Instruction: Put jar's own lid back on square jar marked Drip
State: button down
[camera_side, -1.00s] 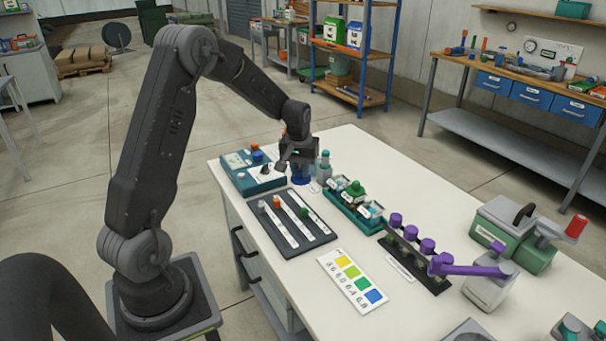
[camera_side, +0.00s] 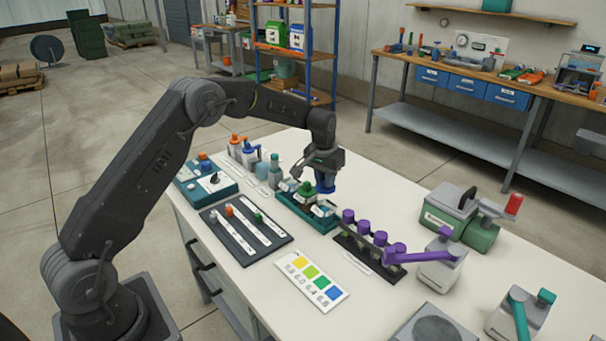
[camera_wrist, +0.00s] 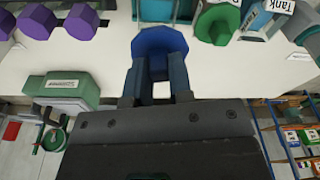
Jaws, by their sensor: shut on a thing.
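My gripper (camera_side: 325,178) is shut on a blue lid (camera_wrist: 160,42), which hangs below the fingers; it also shows in the side view (camera_side: 325,187). The lid is just behind the right end of a teal rack (camera_side: 293,209) with several square jars. The middle jar has a green lid (camera_side: 306,187), seen also in the wrist view (camera_wrist: 216,22). A jar marked Tank (camera_wrist: 262,18) is to its right in the wrist view. The jar at the rack's near-right end (camera_side: 322,208) has a white label that I cannot read. I cannot tell which jar is marked Drip.
A black rack with purple-capped bottles (camera_side: 363,236) stands right of the jars. Bottles (camera_side: 249,156) and a teal instrument (camera_side: 206,184) stand to the left. A colour chart (camera_side: 311,280) and a dark slotted tray (camera_side: 246,239) lie in front. Bare table shows behind the jar rack.

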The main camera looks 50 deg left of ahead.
aim_at(325, 192)
jog(key=shift+f, duration=2.6)
jog(key=c, duration=0.9)
grip_release()
jog(key=shift+c, duration=0.2)
jog(key=shift+r, duration=3.5)
jog(key=shift+d+r, duration=0.1)
